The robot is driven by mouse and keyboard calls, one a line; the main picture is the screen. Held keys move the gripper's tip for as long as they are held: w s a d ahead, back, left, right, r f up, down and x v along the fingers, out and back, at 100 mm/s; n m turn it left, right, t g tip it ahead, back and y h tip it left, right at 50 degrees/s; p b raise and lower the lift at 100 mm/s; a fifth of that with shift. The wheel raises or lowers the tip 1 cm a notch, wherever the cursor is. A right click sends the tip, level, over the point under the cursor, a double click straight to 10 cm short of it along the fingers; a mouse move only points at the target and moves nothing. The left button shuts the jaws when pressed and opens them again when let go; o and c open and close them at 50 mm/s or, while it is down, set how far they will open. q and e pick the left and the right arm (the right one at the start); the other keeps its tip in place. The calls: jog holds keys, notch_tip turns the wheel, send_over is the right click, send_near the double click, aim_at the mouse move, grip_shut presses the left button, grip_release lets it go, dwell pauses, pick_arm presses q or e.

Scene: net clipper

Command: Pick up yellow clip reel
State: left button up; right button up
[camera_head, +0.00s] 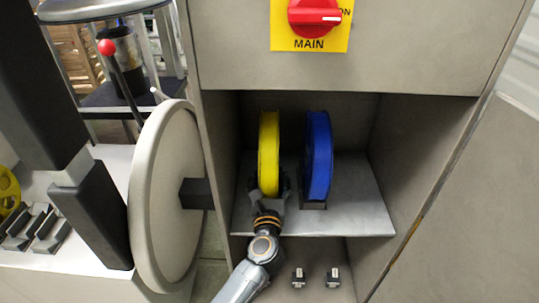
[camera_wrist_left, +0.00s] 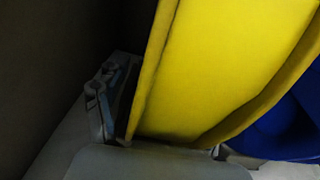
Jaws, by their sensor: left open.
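The yellow clip reel (camera_head: 268,152) stands upright on the left part of the cabinet shelf (camera_head: 350,212). It fills much of the left wrist view (camera_wrist_left: 225,70). My left gripper (camera_head: 268,188) is at the reel's lower front edge, with its fingers open on either side of it. In the left wrist view one finger (camera_wrist_left: 105,95) shows left of the reel; the other is mostly hidden behind it. I cannot tell whether the fingers touch it. My right gripper is not in view.
A blue reel (camera_head: 319,155) stands upright close to the right of the yellow one. The cabinet's side walls bound the shelf. Small clips (camera_head: 299,277) sit in the compartment below. A large pale disc (camera_head: 165,195) stands left of the cabinet. The shelf's right side is free.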

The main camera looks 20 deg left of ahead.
aim_at(270, 172)
pick_arm(q)
grip_shut()
jog(key=shift+r, duration=0.1)
jog(key=shift+r, duration=0.55)
notch_tip(270, 172, up, 2)
jog(key=shift+r+p, duration=0.25)
jog(key=shift+p, duration=0.3)
jog(key=s+r, duration=0.1)
jog(key=r, duration=0.1)
jog(key=s+d+r+p, duration=0.1)
jog(key=s+r, duration=0.1)
jog(key=s+d+r, duration=0.1)
jog(key=s+r, duration=0.1)
jog(key=shift+r, duration=0.1)
jog(key=s+d+r, duration=0.3)
jog(key=s, duration=0.5)
